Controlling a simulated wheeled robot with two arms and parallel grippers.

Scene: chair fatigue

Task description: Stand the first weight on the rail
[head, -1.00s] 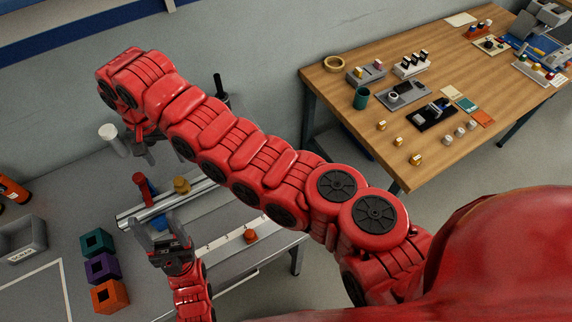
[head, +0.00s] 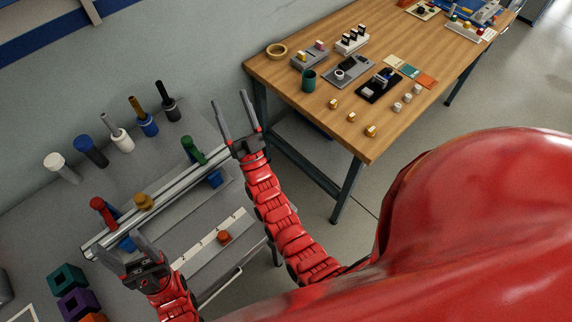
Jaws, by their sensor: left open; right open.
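The silver rail (head: 165,200) runs diagonally across the grey bench, with a red-handled post on a blue foot (head: 104,212) near its left end. A brass-coloured weight (head: 143,201) is upright at the rail, apart from both grippers; its exact contact with the rail is too small to tell. A green-handled post (head: 193,151) on a blue foot is near the rail's right end. My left gripper (head: 127,250) is open and empty, close to the rail's left end. My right gripper (head: 230,102) is open and empty, fingers pointing up, beyond the rail's right end.
Several handled tools (head: 118,135) stand along the bench's back. A small red-orange piece (head: 223,237) lies by a white scale strip (head: 208,243). Coloured hollow blocks (head: 68,279) sit at lower left. A wooden table (head: 300,95) at right holds small brass pieces (head: 351,116) and fixtures.

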